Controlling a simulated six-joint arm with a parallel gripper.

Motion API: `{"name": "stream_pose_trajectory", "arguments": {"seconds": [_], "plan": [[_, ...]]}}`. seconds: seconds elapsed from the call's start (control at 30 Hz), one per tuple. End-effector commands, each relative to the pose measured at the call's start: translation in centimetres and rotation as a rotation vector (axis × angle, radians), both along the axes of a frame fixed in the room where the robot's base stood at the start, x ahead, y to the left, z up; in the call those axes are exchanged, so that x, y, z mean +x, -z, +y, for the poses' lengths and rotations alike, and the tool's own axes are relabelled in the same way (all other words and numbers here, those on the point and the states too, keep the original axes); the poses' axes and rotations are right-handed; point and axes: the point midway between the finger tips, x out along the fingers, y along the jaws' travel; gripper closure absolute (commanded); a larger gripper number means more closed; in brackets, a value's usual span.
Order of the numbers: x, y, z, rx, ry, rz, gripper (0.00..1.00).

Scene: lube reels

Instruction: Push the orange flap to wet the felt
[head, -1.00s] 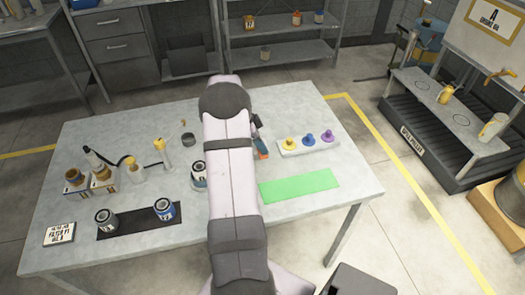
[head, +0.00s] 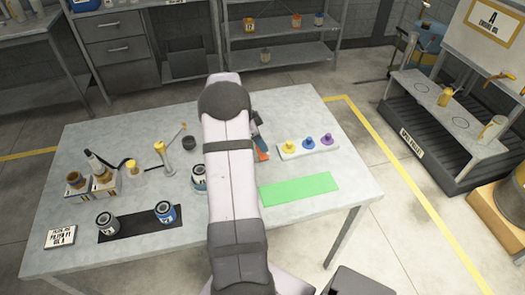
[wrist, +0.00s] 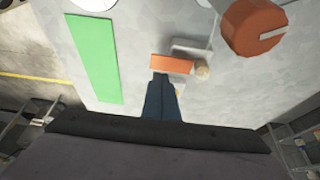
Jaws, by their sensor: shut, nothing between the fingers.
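The orange flap (wrist: 170,64) lies just beyond the tips of my gripper (wrist: 161,76) in the wrist view. The gripper's dark fingers are together and hold nothing. I cannot tell whether the tips touch the flap. A grey block (wrist: 190,47) and a small beige round piece (wrist: 202,71) sit beside the flap; which part is the felt is unclear. A large orange round body (wrist: 252,27) with a pale slot is to the right. In the head view the flap (head: 263,156) shows as a small orange patch right of my arm, which hides most of that spot.
A green mat (head: 300,189) lies at the front right of the table. A white tray (head: 309,149) with yellow, blue and purple knobs is behind it. Cans, bottles and a black mat (head: 137,223) stand left of my arm.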

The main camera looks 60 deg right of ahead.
Motion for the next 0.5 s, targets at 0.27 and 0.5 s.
{"name": "stream_pose_trajectory", "arguments": {"seconds": [0.27, 0.5], "plan": [[0.0, -2.2, 0.0, -0.001, 0.001, -0.001, 1.0], [0.0, -3.9, 0.0, -0.001, 0.001, -0.003, 1.0]]}}
